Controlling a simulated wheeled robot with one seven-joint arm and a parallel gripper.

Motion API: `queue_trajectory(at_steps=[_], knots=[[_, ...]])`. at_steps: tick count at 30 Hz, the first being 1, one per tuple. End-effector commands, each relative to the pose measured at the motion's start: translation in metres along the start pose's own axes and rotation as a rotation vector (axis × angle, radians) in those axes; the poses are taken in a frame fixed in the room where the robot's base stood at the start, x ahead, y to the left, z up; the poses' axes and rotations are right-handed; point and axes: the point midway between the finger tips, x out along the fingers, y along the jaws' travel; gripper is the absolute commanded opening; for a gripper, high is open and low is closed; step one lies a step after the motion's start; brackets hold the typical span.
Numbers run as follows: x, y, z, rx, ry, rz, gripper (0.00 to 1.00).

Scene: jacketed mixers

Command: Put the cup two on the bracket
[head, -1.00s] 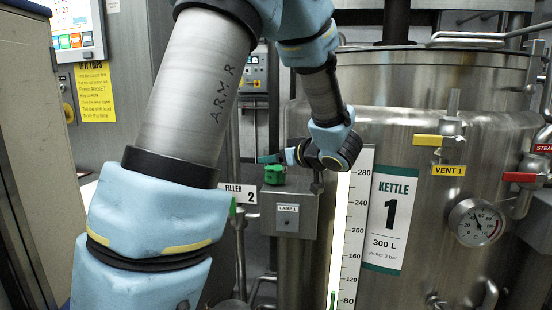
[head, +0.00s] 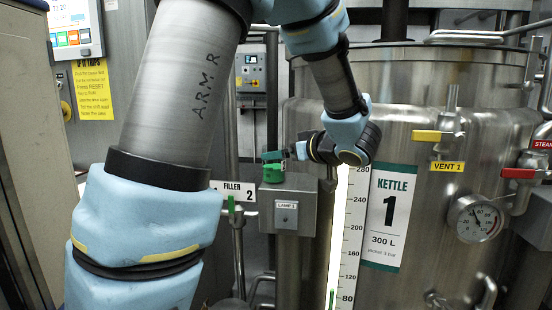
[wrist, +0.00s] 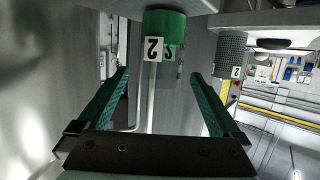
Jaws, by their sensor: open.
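A green cylinder with a white tag "2" (wrist: 165,26) is at the top of the wrist view, beyond my fingertips. A green piece (head: 273,173) also shows on top of a steel lamp box in the head view. A grey mesh cylinder (wrist: 231,52), also tagged "2", is to the right in the wrist view. I cannot tell for certain which is cup two. My gripper (wrist: 159,76) is open, its teal fingers apart with nothing between them. In the head view my gripper (head: 272,156) is just above the green piece. I cannot make out the bracket.
The steel lamp box (head: 288,232) is left of the large kettle (head: 460,120). A level scale (head: 349,245), a red-handled valve (head: 518,174) and a gauge (head: 474,218) are on the kettle side. A "FILLER 2" sign (head: 234,190) is left of the box.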

Motion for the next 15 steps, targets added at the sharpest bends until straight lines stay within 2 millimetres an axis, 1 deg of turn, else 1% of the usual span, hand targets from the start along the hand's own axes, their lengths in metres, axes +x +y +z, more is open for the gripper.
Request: queue_trajectory(at_steps=[1, 6, 10, 15], knots=[[-0.012, 0.001, 0.002, -0.003, 0.0, 0.005, 1.0], [-0.046, 0.001, 0.002, -0.001, 0.0, 0.005, 1.0], [-0.064, 0.0, 0.001, -0.001, 0.0, 0.003, 1.0], [-0.075, 0.0, 0.001, 0.001, 0.0, 0.001, 1.0]])
